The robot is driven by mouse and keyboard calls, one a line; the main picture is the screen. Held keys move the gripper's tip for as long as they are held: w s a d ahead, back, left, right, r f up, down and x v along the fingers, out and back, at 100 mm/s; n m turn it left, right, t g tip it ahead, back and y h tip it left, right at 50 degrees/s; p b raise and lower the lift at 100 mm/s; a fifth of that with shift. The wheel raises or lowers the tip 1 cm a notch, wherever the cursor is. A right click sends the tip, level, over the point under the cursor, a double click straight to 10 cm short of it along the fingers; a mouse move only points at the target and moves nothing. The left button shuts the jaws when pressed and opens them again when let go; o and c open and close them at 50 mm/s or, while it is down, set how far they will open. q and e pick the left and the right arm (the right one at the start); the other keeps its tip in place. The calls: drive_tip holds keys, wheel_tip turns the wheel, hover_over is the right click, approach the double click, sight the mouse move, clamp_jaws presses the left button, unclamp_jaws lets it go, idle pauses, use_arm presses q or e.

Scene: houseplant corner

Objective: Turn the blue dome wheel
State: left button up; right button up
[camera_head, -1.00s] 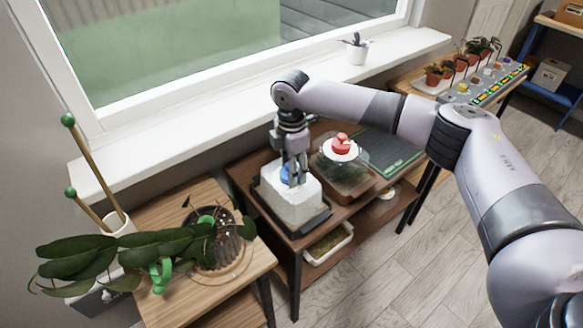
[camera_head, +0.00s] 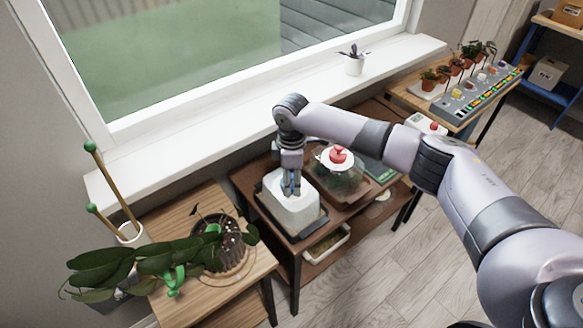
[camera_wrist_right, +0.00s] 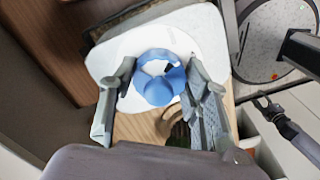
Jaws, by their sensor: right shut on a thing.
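The blue dome wheel (camera_wrist_right: 158,85) sits on top of a white, rounded-corner dome (camera_wrist_right: 185,35) and lies between my two fingers in the right wrist view. My right gripper (camera_wrist_right: 160,103) is shut on the wheel, one finger on each side. In the head view the dome (camera_head: 288,214) stands in a dark tray on a brown table. There my right gripper (camera_head: 291,186) points straight down onto the dome's top, and its fingers mostly hide the wheel. My left gripper is not in view.
A clear dome (camera_head: 340,183) with a red knob (camera_head: 338,156) stands close to the right. A potted plant (camera_head: 222,250) with broad leaves stands on the wooden table at left. The window sill (camera_head: 240,128) runs behind. A small white pot (camera_head: 354,65) stands on it.

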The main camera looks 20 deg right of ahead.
drive_tip(key=m+p, duration=0.7)
drive_tip(key=shift+s+a+r+p, duration=0.15)
drive_tip(key=shift+r+p, duration=0.1)
drive_tip(key=shift+p, duration=0.15)
drive_tip(key=m+p, duration=0.3)
drive_tip(key=m, duration=0.1)
drive_tip(key=shift+f+m, duration=0.1)
drive_tip(key=shift+m, duration=0.3)
drive_tip(key=shift+f+m+p, duration=0.1)
drive_tip(key=shift+m+p, duration=1)
drive_tip(key=shift+m, duration=0.5)
drive_tip(key=o, duration=1.2)
drive_tip(key=shift+c, duration=0.2)
